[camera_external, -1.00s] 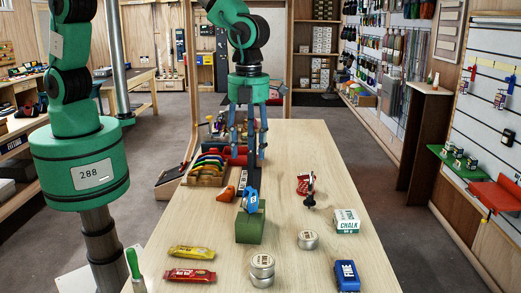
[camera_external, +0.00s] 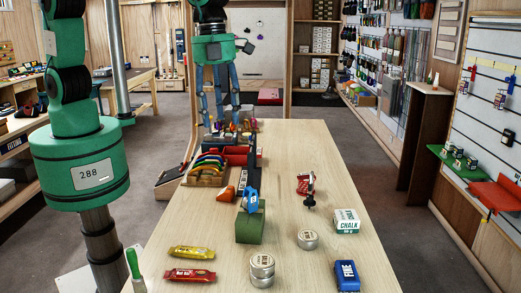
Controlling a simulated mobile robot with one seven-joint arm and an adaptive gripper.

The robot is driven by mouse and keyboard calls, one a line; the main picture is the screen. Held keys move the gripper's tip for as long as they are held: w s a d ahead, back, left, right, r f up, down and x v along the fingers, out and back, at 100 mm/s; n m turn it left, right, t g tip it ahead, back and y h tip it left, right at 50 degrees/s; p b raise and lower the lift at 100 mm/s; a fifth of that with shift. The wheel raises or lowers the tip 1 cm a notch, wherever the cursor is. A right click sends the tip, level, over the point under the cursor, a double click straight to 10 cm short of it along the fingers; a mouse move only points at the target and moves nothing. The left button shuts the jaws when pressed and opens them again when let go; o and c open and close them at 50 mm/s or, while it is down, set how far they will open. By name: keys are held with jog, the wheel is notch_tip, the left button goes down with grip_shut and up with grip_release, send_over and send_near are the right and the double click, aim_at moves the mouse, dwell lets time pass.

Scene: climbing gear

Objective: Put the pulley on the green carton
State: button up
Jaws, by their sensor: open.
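A small blue piece of gear, which looks like the pulley (camera_external: 252,201), rests on top of the green carton (camera_external: 250,227). The carton stands on the wooden table, left of its middle. Nothing holds the blue piece. My gripper (camera_external: 221,116) is open and empty. It hangs above the far left part of the table, well apart from the carton and beyond it.
A rack of coloured pieces (camera_external: 209,166) and an orange item (camera_external: 227,194) lie left of the carton. A red-and-black device (camera_external: 306,189), a chalk box (camera_external: 346,221), tins (camera_external: 262,268), a blue box (camera_external: 346,275) and bars (camera_external: 191,253) stand around. The far right tabletop is clear.

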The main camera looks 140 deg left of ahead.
jog(key=s+d+r+n+t, duration=0.2)
jog(key=s+d+r+n, duration=0.4)
jog(key=s+d+r, duration=0.75)
jog(key=s+d+r+n+t, duration=0.1)
jog(key=s+d+n, duration=0.2)
jog(key=s, duration=0.6)
jog(key=s+d+r+n+t, duration=0.1)
jog(key=s+d+r+n, duration=0.1)
jog(key=s+d, duration=0.3)
jog(key=s+n, duration=0.1)
jog(key=s, duration=0.3)
jog(key=shift+d+r+n+t, duration=0.25)
jog(key=shift+r+n+t, duration=0.05)
jog(key=shift+n+t, duration=0.1)
notch_tip(320, 180, down, 15)
jog(key=b, duration=1.4)
jog(key=shift+r+b, duration=0.2)
jog(key=shift+b, duration=0.15)
